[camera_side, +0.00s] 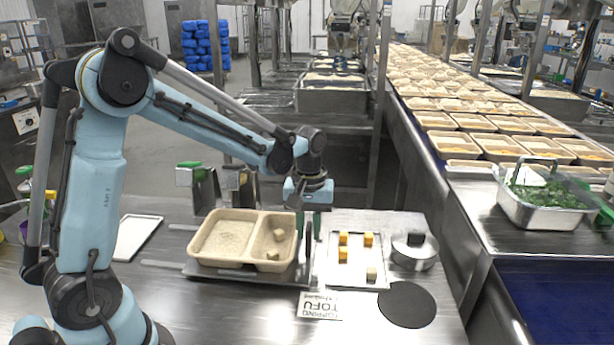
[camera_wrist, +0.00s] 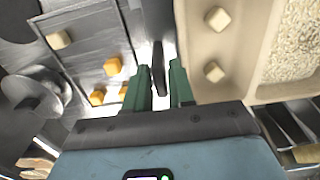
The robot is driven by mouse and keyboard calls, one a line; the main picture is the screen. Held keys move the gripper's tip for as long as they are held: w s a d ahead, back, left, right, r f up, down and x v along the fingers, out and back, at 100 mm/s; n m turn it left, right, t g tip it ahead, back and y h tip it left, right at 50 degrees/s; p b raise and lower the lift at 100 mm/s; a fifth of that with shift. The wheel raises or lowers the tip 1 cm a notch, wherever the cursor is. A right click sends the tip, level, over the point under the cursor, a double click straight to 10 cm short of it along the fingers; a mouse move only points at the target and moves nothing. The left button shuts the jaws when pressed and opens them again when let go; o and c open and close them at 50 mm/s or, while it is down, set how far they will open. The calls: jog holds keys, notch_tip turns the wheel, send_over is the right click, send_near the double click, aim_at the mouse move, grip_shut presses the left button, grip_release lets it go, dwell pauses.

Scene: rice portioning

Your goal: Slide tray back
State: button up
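The beige two-compartment tray (camera_side: 210,262) sits on a flat metal slide plate (camera_side: 215,273) on the steel table. Its left compartment holds rice and its right one holds two pale cubes. It also shows in the wrist view (camera_wrist: 185,45). A dark upright handle (camera_side: 308,246) stands at the plate's right end, and it shows in the wrist view (camera_wrist: 158,70). My gripper (camera_side: 310,228) points down at the handle. In the wrist view its green fingers (camera_wrist: 161,85) stand apart on both sides of the handle, with a small gap visible.
A topping board (camera_side: 355,255) with several orange cubes and a pale one lies right of the handle. A sign (camera_side: 319,305) lies in front. A white board (camera_side: 138,237) lies left of the tray.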

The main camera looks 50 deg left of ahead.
jog(key=shift+f, duration=1.05)
jog(key=shift+c, duration=0.4)
grip_shut()
